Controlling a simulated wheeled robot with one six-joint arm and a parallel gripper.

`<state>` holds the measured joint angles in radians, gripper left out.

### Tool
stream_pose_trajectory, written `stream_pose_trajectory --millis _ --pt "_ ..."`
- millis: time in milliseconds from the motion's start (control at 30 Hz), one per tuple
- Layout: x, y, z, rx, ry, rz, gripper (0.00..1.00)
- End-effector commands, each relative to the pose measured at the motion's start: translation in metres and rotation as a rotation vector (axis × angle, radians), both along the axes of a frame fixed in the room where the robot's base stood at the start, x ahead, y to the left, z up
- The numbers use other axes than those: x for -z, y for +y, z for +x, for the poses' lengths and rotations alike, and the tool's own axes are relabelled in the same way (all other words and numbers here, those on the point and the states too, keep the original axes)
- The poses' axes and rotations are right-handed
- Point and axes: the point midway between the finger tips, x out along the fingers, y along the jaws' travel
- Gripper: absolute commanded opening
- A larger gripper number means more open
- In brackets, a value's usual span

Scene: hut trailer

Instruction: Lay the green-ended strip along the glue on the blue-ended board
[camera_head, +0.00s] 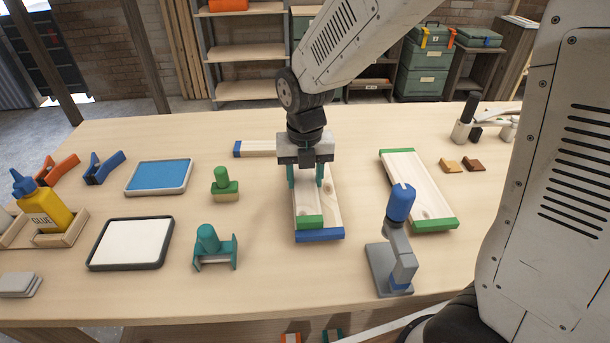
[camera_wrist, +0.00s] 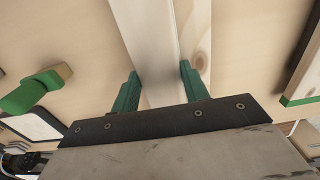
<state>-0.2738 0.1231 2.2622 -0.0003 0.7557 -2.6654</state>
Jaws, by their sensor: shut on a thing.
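My gripper (camera_head: 305,183) is shut on the green-ended strip (camera_head: 308,208), a pale wooden strip with its green end toward the front. The strip lies lengthwise over the left part of the blue-ended board (camera_head: 332,212), roughly parallel to it. Its green end sits just behind the board's blue front end. In the wrist view the strip (camera_wrist: 152,45) runs between the two teal fingers (camera_wrist: 158,90), with the board's bare wood (camera_wrist: 199,45) to its right. I cannot tell whether the strip touches the board or hovers slightly above it. No glue shows.
A green-ended board (camera_head: 422,192) lies to the right and a blue-ended strip (camera_head: 256,149) behind left. A blue-topped grey device (camera_head: 398,240) stands close at front right. Green (camera_head: 226,188) and teal (camera_head: 210,243) handled tools stand left. A glue bottle (camera_head: 44,205) is far left.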

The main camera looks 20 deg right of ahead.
Motion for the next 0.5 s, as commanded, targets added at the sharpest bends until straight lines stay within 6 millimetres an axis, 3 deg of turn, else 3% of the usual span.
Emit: stream_pose_trajectory --millis 33,67,100,133,500 --pt "0.0019 -0.0001 -0.0001 0.0 0.001 0.0 0.2" --pt "0.0018 0.0 0.0 0.0 0.0 0.0 0.5" --pt "0.0016 0.0 0.0 0.0 0.0 0.0 0.62" --pt "0.0016 0.0 0.0 0.0 0.0 0.0 0.67" --pt "-0.0048 0.0 0.0001 0.0 -0.001 0.0 0.67"
